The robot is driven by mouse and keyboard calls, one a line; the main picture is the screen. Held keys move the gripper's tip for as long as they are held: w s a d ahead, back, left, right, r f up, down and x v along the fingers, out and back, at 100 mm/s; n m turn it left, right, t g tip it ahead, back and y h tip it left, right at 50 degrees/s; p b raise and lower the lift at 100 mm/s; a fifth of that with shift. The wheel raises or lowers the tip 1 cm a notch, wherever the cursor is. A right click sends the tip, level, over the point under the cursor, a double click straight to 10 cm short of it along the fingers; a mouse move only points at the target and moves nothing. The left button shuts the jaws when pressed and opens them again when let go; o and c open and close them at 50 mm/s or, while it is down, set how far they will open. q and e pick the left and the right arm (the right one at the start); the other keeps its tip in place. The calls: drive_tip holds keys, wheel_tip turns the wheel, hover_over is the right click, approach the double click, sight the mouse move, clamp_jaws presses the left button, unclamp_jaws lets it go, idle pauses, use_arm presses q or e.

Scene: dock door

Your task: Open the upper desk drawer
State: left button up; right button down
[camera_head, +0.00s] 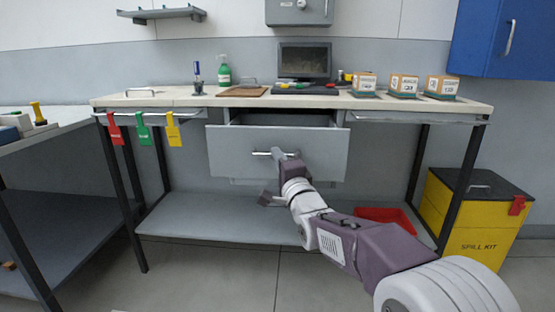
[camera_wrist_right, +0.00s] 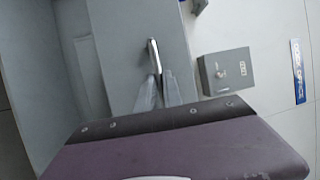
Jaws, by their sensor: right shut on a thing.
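The upper drawer (camera_head: 230,155) of the desk (camera_head: 180,98) is a grey box with a plain front, and it stands pulled out from under the worktop. A dark gap shows its open top behind the front panel. Its bar handle (camera_head: 259,153) is in the middle of the front, and it also shows in the wrist view (camera_wrist_right: 153,54). My right gripper (camera_head: 280,154) is at the handle, with its fingers (camera_wrist_right: 160,88) shut on the bar. A lower part under the drawer is mostly hidden. My left gripper is not in view.
Red, green and yellow tags (camera_head: 144,130) hang at the desk's left front. Small boxes (camera_head: 404,86) and a monitor (camera_head: 305,62) stand on top. A red tray (camera_head: 385,215) lies on the lower shelf. A yellow spill kit bin (camera_head: 478,215) stands right. Floor in front is clear.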

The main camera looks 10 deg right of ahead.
drive_tip(key=c, duration=1.5)
unclamp_jaws()
drive_tip(key=p+v, duration=0.2)
drive_tip(key=v, duration=0.7)
